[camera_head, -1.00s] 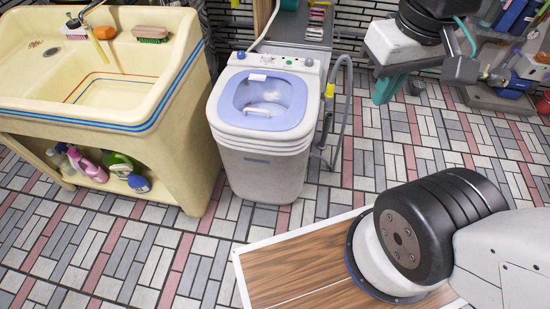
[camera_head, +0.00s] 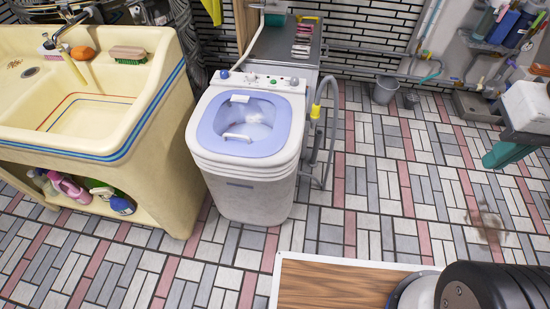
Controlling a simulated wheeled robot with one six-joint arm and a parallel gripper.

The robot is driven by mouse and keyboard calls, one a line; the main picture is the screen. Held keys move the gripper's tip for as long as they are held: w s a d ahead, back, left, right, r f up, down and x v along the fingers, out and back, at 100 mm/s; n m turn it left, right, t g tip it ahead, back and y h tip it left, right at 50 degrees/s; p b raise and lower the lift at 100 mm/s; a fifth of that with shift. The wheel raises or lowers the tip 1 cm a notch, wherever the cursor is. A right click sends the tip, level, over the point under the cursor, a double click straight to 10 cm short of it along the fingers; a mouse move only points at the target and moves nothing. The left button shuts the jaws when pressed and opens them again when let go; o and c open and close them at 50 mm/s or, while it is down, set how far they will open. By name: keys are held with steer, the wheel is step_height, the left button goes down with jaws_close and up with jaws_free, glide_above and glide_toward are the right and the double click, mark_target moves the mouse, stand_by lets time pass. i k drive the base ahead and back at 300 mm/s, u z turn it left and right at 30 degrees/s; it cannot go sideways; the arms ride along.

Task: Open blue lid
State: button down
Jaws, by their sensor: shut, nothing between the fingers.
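The blue lid (camera_head: 283,140) is on top of a small white washing machine (camera_head: 243,190), left of the picture's middle. The lid appears shut. My gripper (camera_head: 506,152), with teal fingers below a white block, is at the right edge, well to the right of the machine and apart from it. Its fingers are together and hold nothing. The right part of the gripper's mount is cut off by the frame.
A cream sink (camera_head: 160,110) with bottles on its lower shelf stands close left of the machine. A grey hose (camera_head: 333,150) runs down its right side. A wood-topped, white-edged surface (camera_head: 340,289) is in front. A bucket (camera_head: 385,89) stands behind. Tiled floor is free to the right.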

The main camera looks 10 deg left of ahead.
mark_target(206, 136)
steer(key=z, duration=0.05)
steer(key=k, duration=0.35)
steer(key=u, duration=0.55)
steer(key=i, duration=1.05)
steer(key=u, duration=0.6)
